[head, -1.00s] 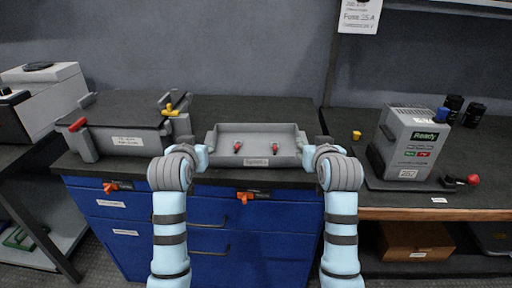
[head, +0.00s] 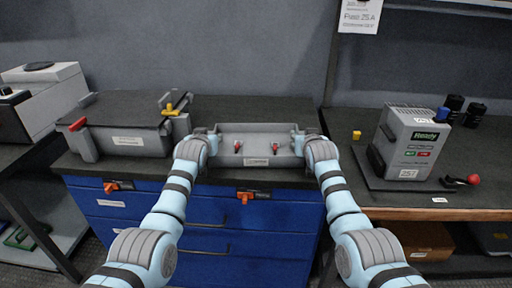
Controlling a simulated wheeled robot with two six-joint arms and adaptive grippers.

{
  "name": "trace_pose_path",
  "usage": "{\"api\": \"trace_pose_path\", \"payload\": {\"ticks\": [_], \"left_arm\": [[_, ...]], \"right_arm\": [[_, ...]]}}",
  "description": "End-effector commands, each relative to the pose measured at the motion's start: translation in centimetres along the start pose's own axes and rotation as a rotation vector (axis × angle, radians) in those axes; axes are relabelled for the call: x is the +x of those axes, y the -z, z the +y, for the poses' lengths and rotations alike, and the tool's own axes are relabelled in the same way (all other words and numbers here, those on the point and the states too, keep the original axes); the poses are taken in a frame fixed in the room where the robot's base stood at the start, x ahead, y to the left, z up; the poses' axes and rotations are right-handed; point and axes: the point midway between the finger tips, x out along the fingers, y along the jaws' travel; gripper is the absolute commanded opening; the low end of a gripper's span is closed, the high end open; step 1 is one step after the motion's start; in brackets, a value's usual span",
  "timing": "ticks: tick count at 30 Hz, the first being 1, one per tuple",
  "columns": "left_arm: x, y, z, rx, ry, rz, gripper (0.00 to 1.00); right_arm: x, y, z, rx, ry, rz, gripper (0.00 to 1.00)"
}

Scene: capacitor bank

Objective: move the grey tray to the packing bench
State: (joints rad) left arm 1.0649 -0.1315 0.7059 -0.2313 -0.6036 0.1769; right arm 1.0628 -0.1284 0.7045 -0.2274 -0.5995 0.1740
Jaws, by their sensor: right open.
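The grey tray (head: 232,161) sits on the dark top of the blue cabinet in the middle of the head view. It has a label on its front wall and holds two small red-tipped parts (head: 238,147). My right gripper (head: 300,138) is open at the tray's right end; my wrist partly covers it. My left gripper (head: 212,138) is at the tray's left end, and its fingers are mostly hidden behind my wrist. I cannot tell whether either gripper touches the tray. No sign names the packing bench.
A grey device with a green "Ready" display (head: 412,150) stands on the wood-edged right bench (head: 480,214). Black knobs, a red-knobbed lever and a yellow piece are near it. A grey clamp fixture (head: 125,125) stands left of the tray. The countertop behind the tray is clear.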

Motion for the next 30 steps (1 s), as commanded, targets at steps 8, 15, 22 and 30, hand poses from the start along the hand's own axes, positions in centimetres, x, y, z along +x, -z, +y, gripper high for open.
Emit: {"api": "trace_pose_path", "payload": {"ticks": [8, 15, 22, 30], "left_arm": [[0.0, 0.0, 0.0, 0.000, 0.000, 0.000, 0.21], [0.0, 0.0, 0.0, 0.000, 0.000, 0.000, 0.00], [0.0, 0.1, 0.0, 0.001, 0.000, 0.001, 0.00], [-1.0, 2.3, 0.0, 0.001, 0.000, 0.002, 0.00]], "right_arm": [[0.0, 0.0, 0.0, 0.000, 0.000, -0.001, 0.21], [0.0, 0.0, 0.0, 0.000, 0.000, -0.001, 0.00], [0.0, 0.0, 0.0, -0.001, 0.000, 0.001, 0.00], [-1.0, 2.3, 0.0, -0.001, 0.000, 0.001, 0.00]]}}
